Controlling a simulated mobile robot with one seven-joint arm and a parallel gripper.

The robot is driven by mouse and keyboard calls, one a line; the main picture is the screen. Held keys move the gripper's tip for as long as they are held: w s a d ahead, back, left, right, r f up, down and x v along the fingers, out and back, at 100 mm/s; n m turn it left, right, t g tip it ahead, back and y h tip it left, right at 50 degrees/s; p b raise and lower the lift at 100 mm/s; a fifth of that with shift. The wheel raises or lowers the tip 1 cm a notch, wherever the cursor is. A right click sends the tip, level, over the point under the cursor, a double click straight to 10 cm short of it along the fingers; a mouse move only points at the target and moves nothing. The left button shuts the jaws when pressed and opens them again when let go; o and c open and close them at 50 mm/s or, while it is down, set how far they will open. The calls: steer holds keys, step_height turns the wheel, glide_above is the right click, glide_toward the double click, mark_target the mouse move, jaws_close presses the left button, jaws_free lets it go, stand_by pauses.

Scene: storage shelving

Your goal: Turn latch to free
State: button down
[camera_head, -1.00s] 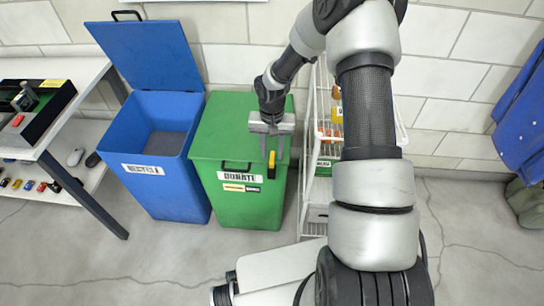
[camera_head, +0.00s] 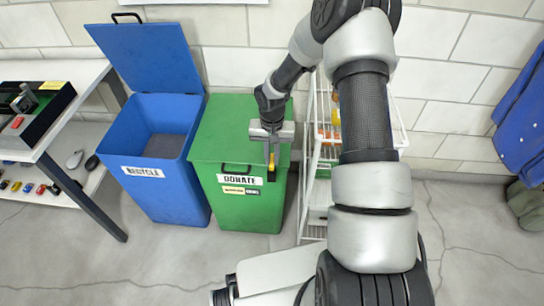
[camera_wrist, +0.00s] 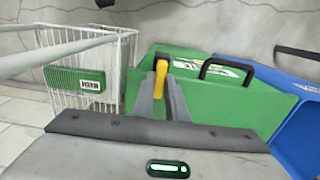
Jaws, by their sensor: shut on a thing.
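The latch (camera_head: 271,161) is a small yellow piece at the front top edge of the closed green bin, right of the bin's black handle. It also shows in the wrist view (camera_wrist: 161,76), standing upright between the finger ends. My gripper (camera_head: 272,153) reaches down over the bin's front edge, and its fingers are shut on the latch.
A blue bin (camera_head: 160,180) with its lid raised stands left of the green bin. A white wire cart (camera_head: 308,190) stands close on its right. A table (camera_head: 75,120) is at the far left. Open floor lies in front of the bins.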

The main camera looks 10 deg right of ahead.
steer(key=n, duration=0.2)
steer(key=a+n+p, duration=0.1)
steer(key=n, duration=0.2)
steer(key=shift+r+n, duration=0.1)
steer(key=shift+n, duration=0.2)
steer(key=shift+s+a+n+p, duration=0.2)
steer(key=shift+n+p, duration=0.25)
steer(key=shift+n, duration=1.55)
steer(key=shift+s+a+n+p, duration=0.2)
steer(key=shift+n+p, duration=0.3)
steer(key=shift+n, duration=1.5)
steer(key=shift+s+a+n+p, duration=0.15)
steer(key=shift+n+p, duration=0.3)
steer(key=shift+n, duration=1.55)
steer(key=c, duration=1.8)
jaws_free()
steer(key=shift+a, duration=0.1)
steer(key=shift+o, duration=0.2)
